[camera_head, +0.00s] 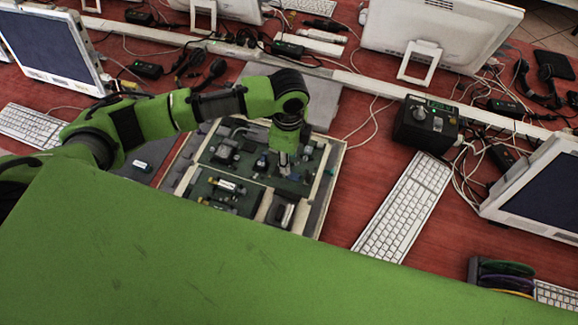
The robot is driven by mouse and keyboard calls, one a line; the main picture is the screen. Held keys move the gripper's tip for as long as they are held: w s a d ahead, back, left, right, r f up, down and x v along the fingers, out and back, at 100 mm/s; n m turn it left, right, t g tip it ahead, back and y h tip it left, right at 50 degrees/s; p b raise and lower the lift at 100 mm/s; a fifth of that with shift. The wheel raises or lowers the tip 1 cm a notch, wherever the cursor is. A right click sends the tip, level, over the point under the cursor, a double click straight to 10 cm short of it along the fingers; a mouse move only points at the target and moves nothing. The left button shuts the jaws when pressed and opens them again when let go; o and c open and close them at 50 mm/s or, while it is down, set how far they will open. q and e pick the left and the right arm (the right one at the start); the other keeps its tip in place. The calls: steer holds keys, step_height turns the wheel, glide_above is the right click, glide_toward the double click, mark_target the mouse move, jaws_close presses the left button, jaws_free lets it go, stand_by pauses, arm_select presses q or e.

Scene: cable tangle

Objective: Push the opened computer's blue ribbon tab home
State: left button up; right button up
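The opened computer (337,165) lies flat on the red desk, its pale frame around dark green boards and small parts. My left arm comes in from the left and reaches over it. My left gripper (283,165) points down close above the boards; its fingers are too small to tell open from shut. A small grey-blue part (261,163) is just left of the gripper, and a small bluish spot shows at the right edge. I cannot tell which is the ribbon tab or how it is seated. My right gripper is not in view.
A white keyboard (403,207) lies right of the computer, with a dark box with a knob (426,124) behind it. Monitors stand at the back and at both sides. Loose cables cross the desk. Bare red desk (357,190) shows between computer and keyboard.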

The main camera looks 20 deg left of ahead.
mark_target(293, 175)
arm_select(q)
steer(key=shift+f, duration=3.15)
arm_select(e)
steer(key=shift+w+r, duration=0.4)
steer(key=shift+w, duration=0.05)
arm_select(q)
steer(key=shift+c, duration=0.5)
